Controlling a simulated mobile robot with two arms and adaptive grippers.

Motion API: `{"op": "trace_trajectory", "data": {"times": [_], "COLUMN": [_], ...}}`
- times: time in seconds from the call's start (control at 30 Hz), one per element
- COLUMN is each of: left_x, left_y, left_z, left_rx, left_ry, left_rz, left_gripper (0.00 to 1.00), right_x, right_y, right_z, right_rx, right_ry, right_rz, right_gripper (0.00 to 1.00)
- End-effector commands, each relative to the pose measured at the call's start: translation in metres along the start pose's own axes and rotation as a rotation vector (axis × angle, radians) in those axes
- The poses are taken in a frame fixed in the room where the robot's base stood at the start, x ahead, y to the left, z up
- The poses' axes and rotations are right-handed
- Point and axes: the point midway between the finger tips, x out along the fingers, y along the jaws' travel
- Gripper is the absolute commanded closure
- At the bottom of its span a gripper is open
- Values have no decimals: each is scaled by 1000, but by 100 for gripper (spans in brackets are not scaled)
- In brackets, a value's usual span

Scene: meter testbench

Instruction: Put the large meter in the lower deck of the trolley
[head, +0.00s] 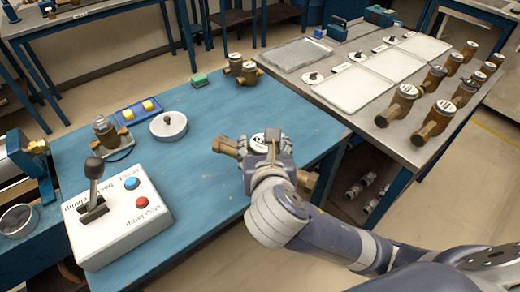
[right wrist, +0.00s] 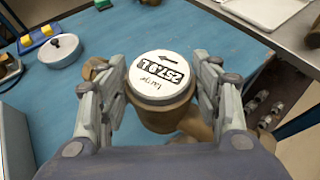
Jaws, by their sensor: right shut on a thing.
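Whether the meter touches the bench is hard to tell. The trolley (head: 392,150) has a grey top deck, and its shaded lower deck (head: 345,205) holds several small meters. My left gripper is not seen.
The trolley top holds pale trays (head: 355,88) and several bronze meters (head: 403,92).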

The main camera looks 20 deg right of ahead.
Motion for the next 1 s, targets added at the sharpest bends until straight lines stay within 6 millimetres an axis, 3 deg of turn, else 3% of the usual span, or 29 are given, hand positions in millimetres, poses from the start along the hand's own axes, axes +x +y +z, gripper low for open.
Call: {"op": "trace_trajectory", "data": {"times": [0.6,0.97,1.0], "left_x": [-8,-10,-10], "left_y": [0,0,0], "left_z": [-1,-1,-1], "left_rx": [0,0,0], "left_ry": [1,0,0], "left_rz": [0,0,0], "left_gripper": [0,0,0], "right_x": [115,142,144], "right_y": [-16,-20,-19], "right_z": [49,59,51], "right_rx": [7,6,5], "right_ry": [-12,-14,-8], "right_rz": [-2,0,0], "right_gripper": [100,100,100]}}
